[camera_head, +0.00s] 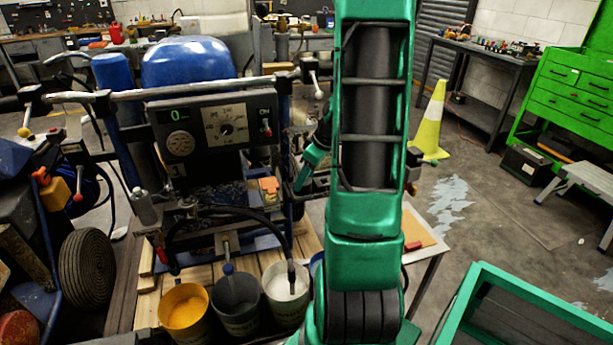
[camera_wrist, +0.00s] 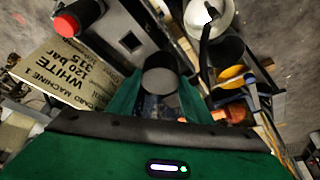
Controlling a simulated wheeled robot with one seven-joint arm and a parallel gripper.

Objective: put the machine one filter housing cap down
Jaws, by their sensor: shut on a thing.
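In the wrist view my gripper (camera_wrist: 160,98) has its two green fingers closed on a dark grey round piece, which looks like the filter housing cap (camera_wrist: 160,80). Its flat round face shows between the fingertips. A grey machine body (camera_wrist: 118,32) with a red knob (camera_wrist: 75,18) is close by at upper left; I cannot tell whether the cap touches it. In the head view the striping machine with its blue tank (camera_head: 187,62) and control panel (camera_head: 215,128) stands left of my arm. My arm hides much there, and I cannot make out the cap.
Yellow (camera_head: 184,311), dark (camera_head: 237,303) and white (camera_head: 285,288) paint pails stand on a wooden pallet (camera_head: 150,305). A printed board (camera_wrist: 68,75) lies beside the machine. A cone (camera_head: 432,120) and green-framed bin (camera_head: 530,310) are at right, with open floor between.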

